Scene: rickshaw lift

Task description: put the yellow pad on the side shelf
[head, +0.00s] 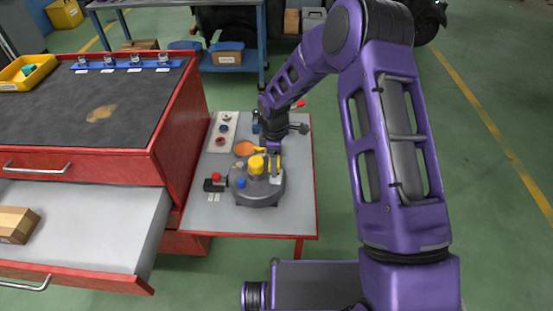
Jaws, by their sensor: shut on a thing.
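A round grey device (258,190) stands on the side shelf (298,212), a grey top with a red rim beside the red cabinet. Its top carries a yellow round piece (256,164), and blue and red knobs show at its left. My gripper (273,161) points down at the device's back right. It is shut on the yellow pad (275,162), of which only a small part shows between the fingers. I cannot tell whether the pad touches the device. An orange disc (245,148) lies behind the device.
A strip with several knobs (222,131) lies at the shelf's back left. A dark tool (299,128) is at the back right. An open drawer (100,220) holds a cardboard box (16,224) at left. The shelf's front and right are bare.

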